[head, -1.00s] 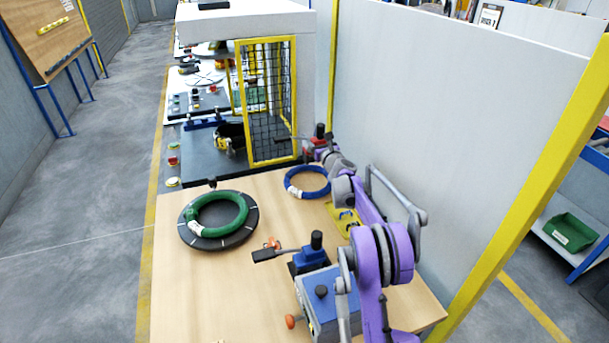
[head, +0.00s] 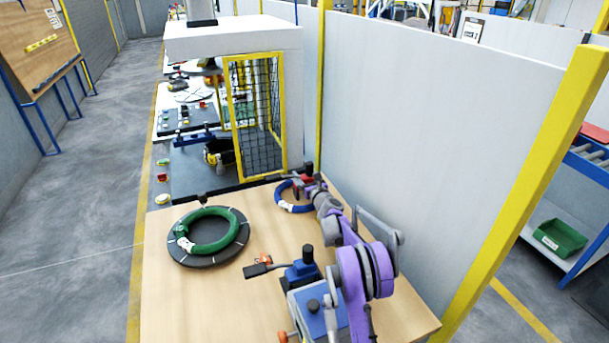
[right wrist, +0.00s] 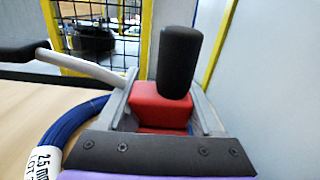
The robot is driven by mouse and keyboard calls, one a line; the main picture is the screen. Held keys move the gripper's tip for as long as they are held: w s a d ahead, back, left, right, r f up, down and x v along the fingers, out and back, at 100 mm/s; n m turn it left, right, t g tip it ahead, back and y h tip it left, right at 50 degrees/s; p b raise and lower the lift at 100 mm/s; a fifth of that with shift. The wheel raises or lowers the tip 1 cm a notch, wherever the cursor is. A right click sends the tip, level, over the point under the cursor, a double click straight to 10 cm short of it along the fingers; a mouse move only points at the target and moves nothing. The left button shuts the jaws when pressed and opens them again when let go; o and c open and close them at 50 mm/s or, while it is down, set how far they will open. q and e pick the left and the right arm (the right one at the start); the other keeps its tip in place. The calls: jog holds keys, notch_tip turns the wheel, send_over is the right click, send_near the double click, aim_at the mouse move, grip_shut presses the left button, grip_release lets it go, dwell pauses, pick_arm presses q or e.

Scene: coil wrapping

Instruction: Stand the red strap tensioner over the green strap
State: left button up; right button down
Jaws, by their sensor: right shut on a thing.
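The red strap tensioner (head: 306,182) is at the table's back right in the head view, close to the blue coil (head: 294,208). My right gripper (head: 311,186) is shut on it. In the right wrist view its red body (right wrist: 160,103) sits between the two grey fingers, with the black knob up and a lever reaching left. I cannot tell from these views whether it touches the table. The green coil (head: 232,240) lies on a dark round turntable (head: 208,262) at the left. I cannot make out a separate green strap. My left gripper is out of view.
A blue tensioner (head: 301,270) with a black lever stands by a blue-grey box (head: 318,318) at the front. A yellow-framed mesh cage (head: 282,125) stands behind the table (head: 190,310). A pale wall panel (head: 410,130) borders the right. The table between turntable and blue coil is clear.

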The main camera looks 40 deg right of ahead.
jog(key=shift+c, duration=0.2)
grip_release()
